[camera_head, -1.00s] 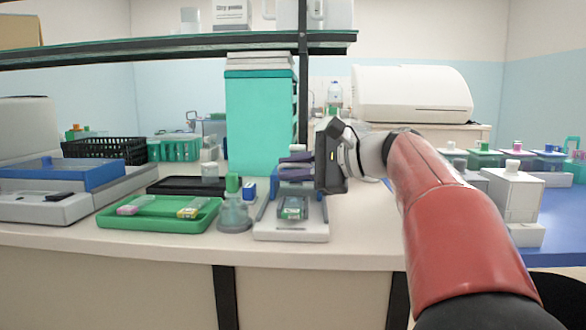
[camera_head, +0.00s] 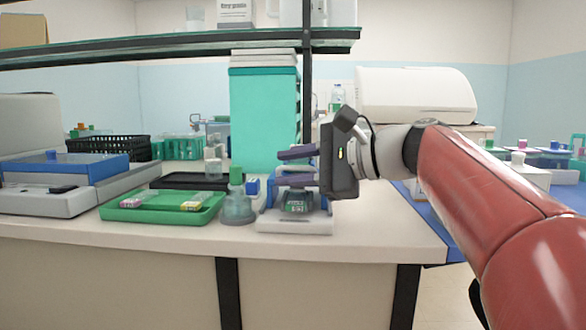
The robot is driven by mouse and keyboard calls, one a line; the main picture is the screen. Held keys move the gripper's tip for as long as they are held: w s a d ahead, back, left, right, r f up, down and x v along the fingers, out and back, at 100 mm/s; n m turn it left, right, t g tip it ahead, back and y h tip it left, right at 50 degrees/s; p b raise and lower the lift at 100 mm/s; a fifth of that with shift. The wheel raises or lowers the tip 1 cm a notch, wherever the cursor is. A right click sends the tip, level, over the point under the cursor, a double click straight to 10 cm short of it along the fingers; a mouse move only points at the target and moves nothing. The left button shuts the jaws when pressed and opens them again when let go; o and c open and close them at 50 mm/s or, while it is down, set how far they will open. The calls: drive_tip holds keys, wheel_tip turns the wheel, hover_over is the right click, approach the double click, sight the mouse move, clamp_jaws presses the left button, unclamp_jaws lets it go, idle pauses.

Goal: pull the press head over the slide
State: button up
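The press (camera_head: 290,227) is a white base with blue side rails, standing near the front edge of the bench. A dark green labelled block, seemingly the slide (camera_head: 297,203), lies at its front. My gripper (camera_head: 296,166) comes in from the right, above the rear part of the press. Its two purple fingers point left, one above the other, with a clear gap between them. Pale parts, possibly the press head, show behind and between the fingers; the fingers hide most of it, and contact cannot be made out.
A flask with a green cap (camera_head: 237,200) stands close left of the press. A green tray (camera_head: 150,213) with small slides lies further left. A tall teal box (camera_head: 263,115) stands behind. The bench right of the press is bare.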

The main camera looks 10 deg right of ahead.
drive_tip(key=shift+d, duration=0.1)
drive_tip(key=v, duration=0.7)
drive_tip(key=shift+s+d+p, duration=0.25)
drive_tip(key=shift+s+p, duration=0.05)
